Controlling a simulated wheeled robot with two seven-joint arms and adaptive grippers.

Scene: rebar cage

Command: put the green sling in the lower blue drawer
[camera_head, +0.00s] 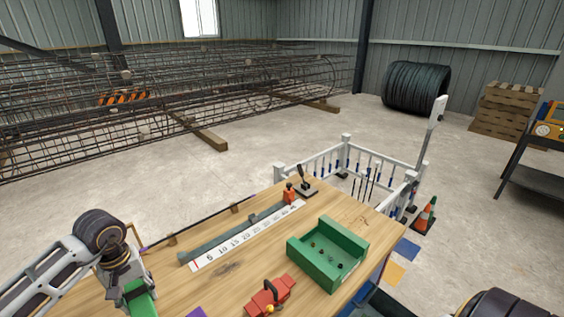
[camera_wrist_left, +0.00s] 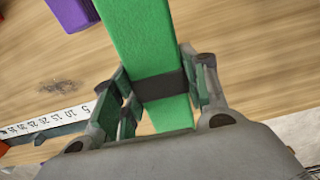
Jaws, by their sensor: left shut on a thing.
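The green sling (camera_head: 141,303) is a folded green strap with a black band around it, seen at the lower left of the head view. It fills the middle of the left wrist view (camera_wrist_left: 140,40). My left gripper (camera_head: 132,286) is shut on it, with a finger on each side of the strap near the black band in the wrist view (camera_wrist_left: 163,95). The sling is over the wooden table's near left part. My right gripper is not in view.
On the wooden table (camera_head: 225,268) are a green open box (camera_head: 318,270) with small items, a red tool (camera_head: 267,299), a number scale (camera_head: 240,240) and a purple thing (camera_head: 195,313). A white railing (camera_head: 346,150) and a traffic cone (camera_head: 426,216) stand beyond.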

